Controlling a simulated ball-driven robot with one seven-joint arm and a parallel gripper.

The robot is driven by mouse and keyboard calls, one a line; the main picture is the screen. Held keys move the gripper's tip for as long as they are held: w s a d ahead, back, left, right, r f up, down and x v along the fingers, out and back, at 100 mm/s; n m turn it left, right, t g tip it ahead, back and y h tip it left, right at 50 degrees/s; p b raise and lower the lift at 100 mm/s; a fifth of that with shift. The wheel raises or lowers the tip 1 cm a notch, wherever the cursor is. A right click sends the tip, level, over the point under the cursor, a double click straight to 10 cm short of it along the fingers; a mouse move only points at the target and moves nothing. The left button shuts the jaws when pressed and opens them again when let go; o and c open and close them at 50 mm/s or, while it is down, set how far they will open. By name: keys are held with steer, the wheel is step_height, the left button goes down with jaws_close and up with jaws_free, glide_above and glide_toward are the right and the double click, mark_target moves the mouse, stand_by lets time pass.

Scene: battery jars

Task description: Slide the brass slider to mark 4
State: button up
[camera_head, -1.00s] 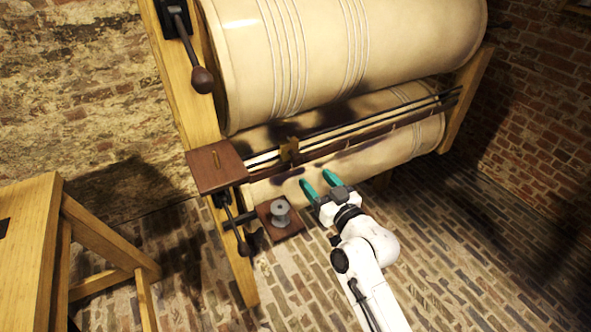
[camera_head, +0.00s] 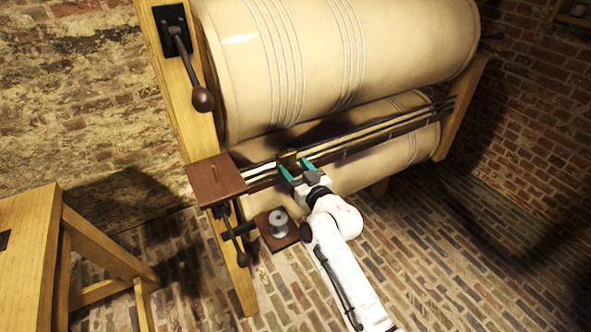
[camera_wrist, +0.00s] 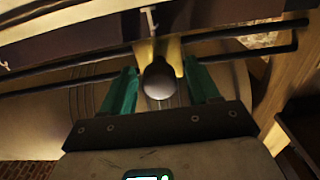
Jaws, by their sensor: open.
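The brass slider (camera_head: 287,158) sits on dark parallel rods in front of the lower drum, toward their left end. In the wrist view its brass body (camera_wrist: 144,52) and rounded dark knob (camera_wrist: 158,80) show. My gripper (camera_head: 295,168) has green fingers and is open at the slider. In the wrist view the knob lies between the fingers of my gripper (camera_wrist: 160,72), one on each side; I cannot tell whether either touches it. A wooden rail (camera_head: 385,134) along the rods has small pale ticks; no numbers can be read, so mark 4 cannot be picked out.
Left of the slider is a brown wooden block (camera_head: 214,181) with a peg. A small shelf (camera_head: 276,243) below bears a grey metal spool (camera_head: 279,222). A large cream drum (camera_head: 330,60) hangs above. The rods run clear to the right, to the wooden post (camera_head: 461,108).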

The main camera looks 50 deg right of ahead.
jaws_close()
stand_by(0.4)
